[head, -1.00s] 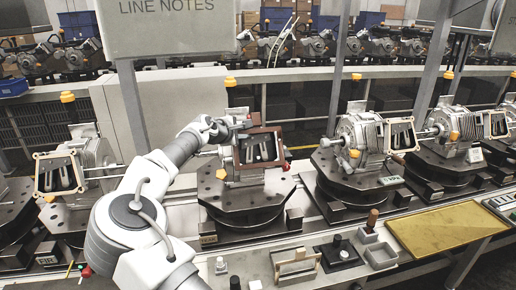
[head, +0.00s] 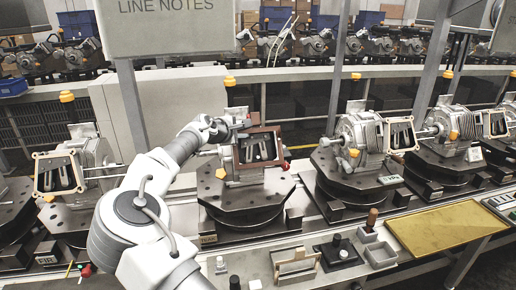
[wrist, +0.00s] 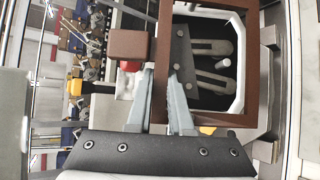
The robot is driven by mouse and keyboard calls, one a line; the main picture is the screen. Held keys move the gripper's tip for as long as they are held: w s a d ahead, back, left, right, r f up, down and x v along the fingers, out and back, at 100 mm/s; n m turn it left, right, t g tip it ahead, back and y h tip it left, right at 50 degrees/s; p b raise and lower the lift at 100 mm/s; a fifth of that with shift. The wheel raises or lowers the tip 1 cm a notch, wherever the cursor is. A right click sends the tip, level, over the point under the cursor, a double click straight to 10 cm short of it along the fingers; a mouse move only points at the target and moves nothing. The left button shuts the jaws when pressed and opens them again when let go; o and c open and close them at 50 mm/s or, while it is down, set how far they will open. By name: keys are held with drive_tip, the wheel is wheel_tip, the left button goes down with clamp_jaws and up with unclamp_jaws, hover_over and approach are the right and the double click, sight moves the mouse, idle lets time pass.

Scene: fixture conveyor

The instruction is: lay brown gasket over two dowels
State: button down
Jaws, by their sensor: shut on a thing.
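The brown gasket (head: 279,145) is a rectangular frame at the front face of the middle machine housing (head: 232,162). It also shows in the wrist view (wrist: 266,75), where the dark opening with two grey slotted arms shows through it. My gripper (head: 240,126) is at the gasket's upper left in the head view. In the wrist view my gripper (wrist: 161,98) has its fingers on either side of one gasket bar, shut on it. A pale edge of the housing shows inside the frame. I cannot tell whether the gasket touches the face, and I cannot clearly make out the two dowels.
The housing stands on a dark round fixture (head: 245,204) on the conveyor. Similar housings stand left (head: 98,155) and right (head: 352,133). A red knob (head: 284,165) is close beside the gasket. A yellow tray (head: 440,230) lies at the front right.

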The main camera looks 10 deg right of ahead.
drive_tip(key=shift+w+f, duration=0.4)
drive_tip(key=shift+w, duration=0.3)
drive_tip(key=shift+s+f+b, duration=0.1)
drive_tip(key=shift+f+b, duration=0.15)
drive_tip(key=shift+b, duration=0.05)
idle(2.8)
drive_tip(key=shift+a, duration=0.1)
idle(3.0)
